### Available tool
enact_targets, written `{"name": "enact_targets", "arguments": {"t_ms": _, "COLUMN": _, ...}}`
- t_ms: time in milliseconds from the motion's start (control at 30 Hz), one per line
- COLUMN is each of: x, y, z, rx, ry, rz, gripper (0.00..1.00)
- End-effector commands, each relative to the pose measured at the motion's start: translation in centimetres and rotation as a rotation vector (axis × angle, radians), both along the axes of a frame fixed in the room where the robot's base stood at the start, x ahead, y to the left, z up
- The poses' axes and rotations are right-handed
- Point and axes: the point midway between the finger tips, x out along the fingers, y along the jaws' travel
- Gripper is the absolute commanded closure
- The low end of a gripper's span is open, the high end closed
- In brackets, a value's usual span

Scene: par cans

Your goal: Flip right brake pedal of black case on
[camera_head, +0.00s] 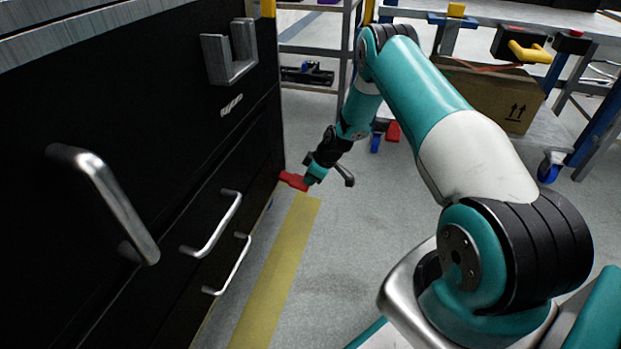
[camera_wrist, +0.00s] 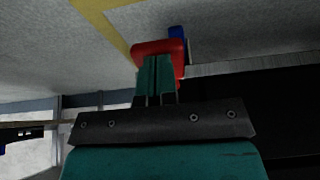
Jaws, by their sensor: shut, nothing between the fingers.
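The black case (camera_head: 160,130) fills the left of the head view, with silver handles on its front. A red brake pedal (camera_head: 292,180) sticks out low at the case's far end, close to the floor. My gripper (camera_head: 309,180) is right beside this pedal, pointing down. In the wrist view the teal fingers (camera_wrist: 156,65) are together and empty, with their tips overlapping the red pedal (camera_wrist: 158,46). I cannot tell whether they touch it. A blue wheel part (camera_wrist: 177,33) shows behind the pedal. The fingers hide part of the pedal.
A yellow floor stripe (camera_head: 275,275) runs alongside the case. A workbench with a cardboard box (camera_head: 490,95) and blue casters (camera_head: 549,167) stands behind at right. Another red pedal (camera_head: 393,132) shows beyond my arm. The grey floor around the gripper is clear.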

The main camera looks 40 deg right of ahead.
Motion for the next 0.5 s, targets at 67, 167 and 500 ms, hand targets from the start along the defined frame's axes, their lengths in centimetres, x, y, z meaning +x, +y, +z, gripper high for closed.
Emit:
{"name": "enact_targets", "arguments": {"t_ms": 67, "x": 0.0, "y": 0.0, "z": 0.8, "rx": 0.0, "ry": 0.0, "rz": 0.001, "gripper": 1.0}}
{"name": "enact_targets", "arguments": {"t_ms": 167, "x": -0.1, "y": 0.1, "z": 2.3, "rx": 0.0, "ry": -0.001, "rz": 0.004, "gripper": 1.0}}
{"name": "enact_targets", "arguments": {"t_ms": 500, "x": -2.8, "y": -2.0, "z": 8.7, "rx": 0.0, "ry": 0.0, "rz": 0.008, "gripper": 1.0}}
